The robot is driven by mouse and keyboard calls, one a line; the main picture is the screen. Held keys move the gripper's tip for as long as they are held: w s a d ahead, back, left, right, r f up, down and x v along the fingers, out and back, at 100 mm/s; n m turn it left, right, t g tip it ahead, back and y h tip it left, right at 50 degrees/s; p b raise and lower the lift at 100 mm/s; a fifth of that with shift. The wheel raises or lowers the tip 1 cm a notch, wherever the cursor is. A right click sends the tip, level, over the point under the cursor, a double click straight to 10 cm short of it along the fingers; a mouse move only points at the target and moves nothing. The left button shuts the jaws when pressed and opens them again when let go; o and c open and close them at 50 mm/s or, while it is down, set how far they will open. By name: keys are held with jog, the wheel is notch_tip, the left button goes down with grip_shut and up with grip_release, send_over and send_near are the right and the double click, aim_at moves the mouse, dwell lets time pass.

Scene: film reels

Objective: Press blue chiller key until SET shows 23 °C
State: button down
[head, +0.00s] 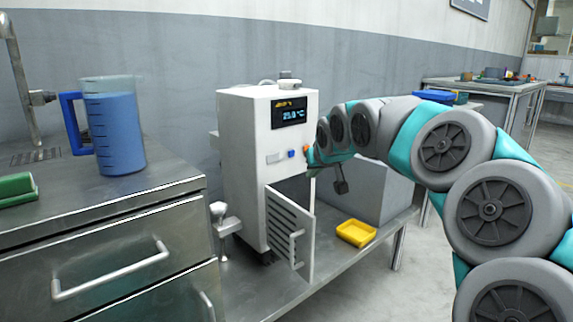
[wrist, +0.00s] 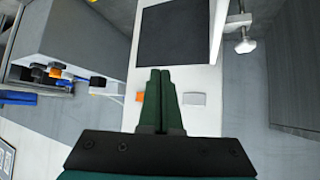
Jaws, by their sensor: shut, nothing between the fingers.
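The white chiller (head: 243,135) stands on a low metal bench. Its dark display (head: 290,112) shows a small orange line above larger cyan digits; they look like 23.0 or 25.0 °C, too small to be sure. Below it sit a grey key (head: 273,157), a blue key (head: 291,154) and an orange key (head: 306,153). My gripper (head: 311,161) is at the front panel, close by the orange key. In the wrist view my shut, empty fingers (wrist: 160,75) lie between the orange key (wrist: 140,97) and the grey key (wrist: 194,98), hiding the blue key. Contact cannot be told.
The chiller's louvred door (head: 289,228) hangs open below the keys. A yellow tray (head: 356,232) lies on the bench to its right. A blue-handled jug (head: 115,130) stands on the left counter. A grey box (head: 368,188) stands behind my arm.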

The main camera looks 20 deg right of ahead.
aim_at(291, 154)
jog(key=shift+m+t+h, duration=0.3)
jog(key=shift+m+t, duration=0.1)
jog(key=d, duration=0.1)
jog(key=w+d, duration=0.1)
jog(key=w+d+r, duration=0.1)
jog(key=d, duration=0.1)
jog(key=shift+w+d+r, duration=0.1)
jog(key=shift+w, duration=0.1)
jog(key=shift+w+a+p, duration=0.55)
jog(key=shift+w, duration=0.8)
jog(key=shift+w+a+p, duration=0.5)
jog(key=shift+w, duration=0.8)
jog(key=shift+w+a+p, duration=0.55)
jog(key=shift+w, duration=0.8)
jog(key=shift+w+a, duration=0.15)
jog(key=shift+w, duration=0.25)
jog(key=shift+w+a+p, duration=0.15)
jog(key=shift+w+p, duration=0.2)
jog(key=shift+w, duration=0.05)
jog(key=shift+s+d+b, duration=0.3)
jog(key=shift+s+b, duration=0.15)
jog(key=shift+s, duration=0.35)
jog(key=shift+s, duration=0.1)
